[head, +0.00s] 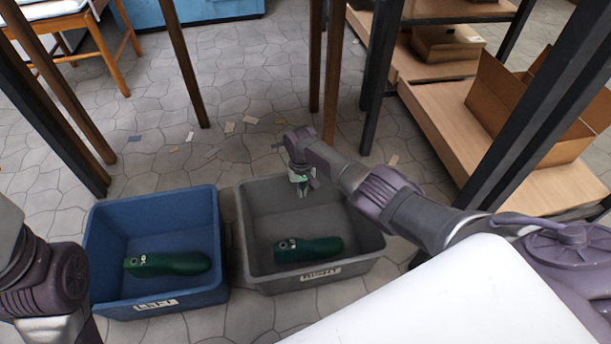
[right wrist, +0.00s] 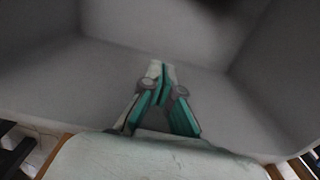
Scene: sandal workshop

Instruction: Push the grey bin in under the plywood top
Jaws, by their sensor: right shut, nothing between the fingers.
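The grey bin (head: 262,208) stands on the floor in the middle of the head view, open at the top. A dark green foot-shaped piece (head: 308,249) lies in it, and a white label (head: 321,273) is on its near wall. My right gripper (head: 302,194) points down at the bin's far side, shut and empty. In the right wrist view its closed fingertips (right wrist: 162,68) show against the bin's grey inside walls (right wrist: 130,25). I cannot tell whether they touch the bin. My left gripper is out of view. I cannot make out a plywood top.
A blue bin (head: 112,222) with another green piece (head: 167,264) stands close to the left. Beyond are brown legs (head: 187,65) and dark posts (head: 50,125). A wooden shelf with a cardboard box (head: 530,118) is at right. Scraps (head: 230,127) litter the mostly clear floor behind.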

